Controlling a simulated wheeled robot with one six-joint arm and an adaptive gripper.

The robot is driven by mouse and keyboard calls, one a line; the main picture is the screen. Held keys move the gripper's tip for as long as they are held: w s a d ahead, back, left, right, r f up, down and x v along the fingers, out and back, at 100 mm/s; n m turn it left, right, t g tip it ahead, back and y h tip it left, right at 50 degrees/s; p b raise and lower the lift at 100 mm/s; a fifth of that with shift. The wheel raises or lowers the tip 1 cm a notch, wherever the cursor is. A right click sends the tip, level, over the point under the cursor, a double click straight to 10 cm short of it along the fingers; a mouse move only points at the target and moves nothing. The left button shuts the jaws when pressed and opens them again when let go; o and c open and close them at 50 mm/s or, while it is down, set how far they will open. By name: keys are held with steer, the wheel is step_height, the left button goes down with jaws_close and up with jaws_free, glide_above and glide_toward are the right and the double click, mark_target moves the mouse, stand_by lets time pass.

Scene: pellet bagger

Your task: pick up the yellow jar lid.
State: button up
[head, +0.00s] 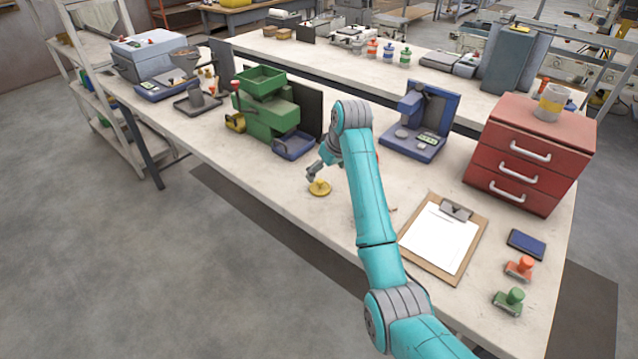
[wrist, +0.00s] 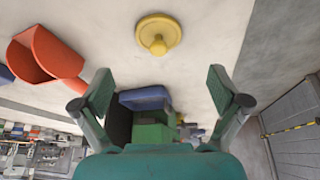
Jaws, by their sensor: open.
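The yellow jar lid (head: 319,188) lies on the light workbench top (head: 270,185), just in front of my gripper (head: 314,172) in the head view. In the wrist view the yellow jar lid (wrist: 158,34) is a round disc with a knob in its middle. It sits beyond the fingertips, roughly centred between them and touching neither. My gripper (wrist: 160,88) is open and empty, with its two fingers spread wide. Part of my gripper is hidden behind my arm in the head view.
A red-orange scoop (wrist: 45,55) lies left of the lid in the wrist view. The green machine (head: 268,105) with a blue tray (head: 294,146) stands behind my gripper. A clipboard (head: 440,238) lies to the right. The bench's front edge is close to the lid.

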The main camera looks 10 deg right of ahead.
mark_target(321, 181)
steer(key=shift+x, duration=3.65)
steer(key=shift+w, duration=0.15)
steer(key=c, duration=0.9)
